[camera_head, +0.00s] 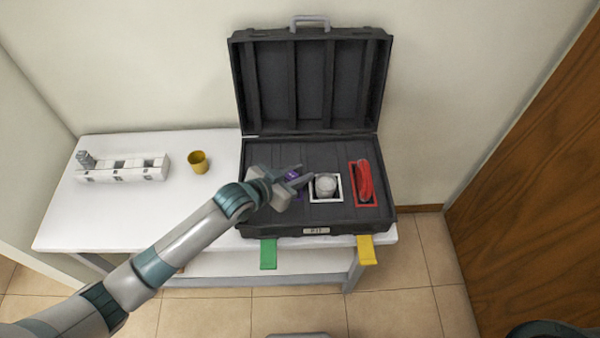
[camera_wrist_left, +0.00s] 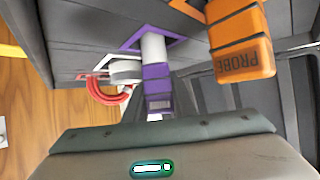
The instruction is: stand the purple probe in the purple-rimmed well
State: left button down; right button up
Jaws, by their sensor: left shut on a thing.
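The purple probe (camera_wrist_left: 157,88) shows in the wrist view, with its white end at the purple-rimmed well (camera_wrist_left: 178,44) in the case. It looks lined up with the well, but I cannot tell how deep it sits. In the head view only a bit of purple (camera_head: 293,175) shows beside the fingers. My left gripper (camera_head: 303,174) is over the case's middle left, shut on the purple probe. The fingers hide most of the probe and well from the head. My right gripper is not in view.
An orange probe (camera_wrist_left: 238,55) stands close beside the purple one. A white-rimmed well with a pale round thing (camera_head: 325,185) and a red item (camera_head: 363,180) lie to the right. A yellow cup (camera_head: 198,162) and a white rack (camera_head: 125,172) stand on the table (camera_head: 60,218).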

pick_arm(q)
jog(key=shift+f+b, duration=0.5)
jog(key=shift+f, duration=0.35)
dwell(0.7)
jog(key=shift+r+p, duration=0.85)
jog(key=shift+p, duration=0.05)
dwell(1.1)
jog(key=shift+f+b, duration=0.3)
jog(key=shift+f, duration=0.5)
dwell(0.6)
jog(key=c, duration=1.8)
grip_release()
jog(key=shift+o, duration=0.2)
jog(key=shift+a, duration=0.1)
